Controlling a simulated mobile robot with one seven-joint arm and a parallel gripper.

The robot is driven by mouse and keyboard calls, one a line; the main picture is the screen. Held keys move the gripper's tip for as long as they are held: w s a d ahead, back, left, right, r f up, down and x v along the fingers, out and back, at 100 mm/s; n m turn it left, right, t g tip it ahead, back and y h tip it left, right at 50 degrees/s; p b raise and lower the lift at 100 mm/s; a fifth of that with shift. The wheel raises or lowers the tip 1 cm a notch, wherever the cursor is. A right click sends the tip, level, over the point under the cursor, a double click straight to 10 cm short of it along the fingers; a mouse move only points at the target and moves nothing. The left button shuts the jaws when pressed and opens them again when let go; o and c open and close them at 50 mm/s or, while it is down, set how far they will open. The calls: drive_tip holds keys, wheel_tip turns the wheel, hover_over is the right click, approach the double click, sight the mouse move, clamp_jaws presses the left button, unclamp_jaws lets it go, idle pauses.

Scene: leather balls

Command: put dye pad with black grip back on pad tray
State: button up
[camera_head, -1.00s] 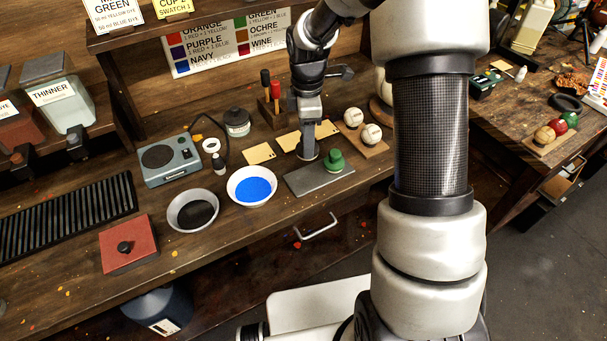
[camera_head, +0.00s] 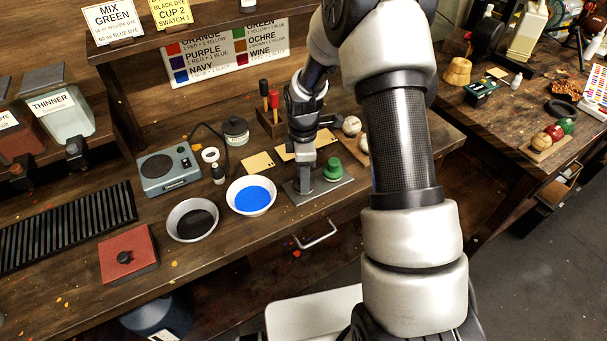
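The pad tray (camera_head: 332,188) is a flat grey plate on the bench, right of the bowl of blue dye. A pad with a green grip (camera_head: 333,170) stands on its right part. My gripper (camera_head: 305,172) points down over the tray's left part. It appears shut on a small round pad (camera_head: 304,188), taken as the dye pad with black grip. Its grip is hidden between the fingers. The pad's lower edge is at or just above the tray surface; I cannot tell if it touches.
A bowl of blue dye (camera_head: 251,196) and a bowl of dark dye (camera_head: 192,220) stand left of the tray. A red block with a black knob (camera_head: 128,254) lies farther left. Pale balls (camera_head: 351,126) and a holder with upright tools (camera_head: 270,118) are behind my gripper.

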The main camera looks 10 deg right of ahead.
drive_tip(key=shift+f, duration=0.1)
drive_tip(key=o, duration=0.9)
drive_tip(key=shift+o, duration=0.2)
